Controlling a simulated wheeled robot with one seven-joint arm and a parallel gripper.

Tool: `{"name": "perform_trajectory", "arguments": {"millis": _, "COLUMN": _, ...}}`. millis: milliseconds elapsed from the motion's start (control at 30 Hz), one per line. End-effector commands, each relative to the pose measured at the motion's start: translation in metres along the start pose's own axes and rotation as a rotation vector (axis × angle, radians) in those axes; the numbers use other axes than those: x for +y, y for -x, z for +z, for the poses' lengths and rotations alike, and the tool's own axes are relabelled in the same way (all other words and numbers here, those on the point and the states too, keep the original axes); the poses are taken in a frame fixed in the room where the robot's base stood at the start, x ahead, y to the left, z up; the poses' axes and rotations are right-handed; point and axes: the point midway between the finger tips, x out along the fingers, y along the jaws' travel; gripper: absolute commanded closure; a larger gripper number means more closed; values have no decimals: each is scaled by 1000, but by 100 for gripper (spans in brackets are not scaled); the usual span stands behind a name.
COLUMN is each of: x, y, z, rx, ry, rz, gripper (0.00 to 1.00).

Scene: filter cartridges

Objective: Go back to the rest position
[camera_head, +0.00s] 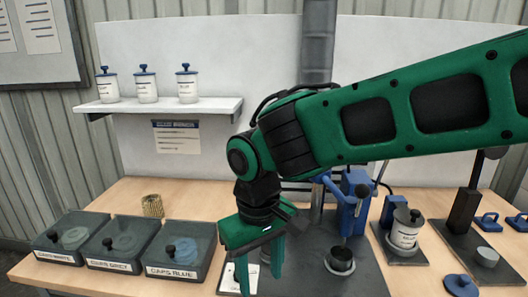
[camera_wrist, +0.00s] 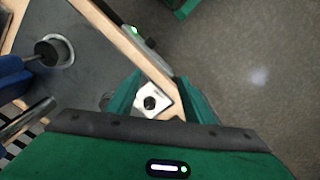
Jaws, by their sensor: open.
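My gripper (camera_head: 259,276) hangs from my green arm over the front of the wooden bench (camera_head: 185,192), fingers pointing down. Its two green fingers are apart. In the wrist view my gripper (camera_wrist: 150,92) shows open, with nothing held between the fingers. Behind the fingers in that view lie a white card with a black round mark (camera_wrist: 152,101) and the bench edge. My arm and gripper hide part of the bench middle in the head view.
Lidded bins, including one labelled CAPS BLUE (camera_head: 180,250), stand at the left. A blue press (camera_head: 352,205) stands right of my gripper on a dark mat (camera_head: 350,282). A labelled canister (camera_head: 405,230) is farther right. A shelf (camera_head: 160,107) holds white canisters. Grey floor (camera_wrist: 255,75) lies beyond the bench edge.

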Motion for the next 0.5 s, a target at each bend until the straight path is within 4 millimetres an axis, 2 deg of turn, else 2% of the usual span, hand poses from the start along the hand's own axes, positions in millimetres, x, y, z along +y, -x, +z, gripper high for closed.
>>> {"name": "perform_trajectory", "arguments": {"millis": 267, "x": 87, "y": 2, "z": 22, "rx": 1, "ry": -182, "rz": 29, "gripper": 53}}
{"name": "perform_trajectory", "arguments": {"millis": 367, "x": 133, "y": 2, "z": 43, "rx": -2, "ry": -290, "rz": 40, "gripper": 53}}
{"name": "perform_trajectory", "arguments": {"millis": 467, "x": 185, "y": 1, "z": 78, "rx": -7, "ry": -428, "rz": 48, "gripper": 53}}
{"name": "perform_trajectory", "arguments": {"millis": 500, "x": 205, "y": 1, "z": 95, "rx": -10, "ry": -488, "rz": 50, "gripper": 53}}
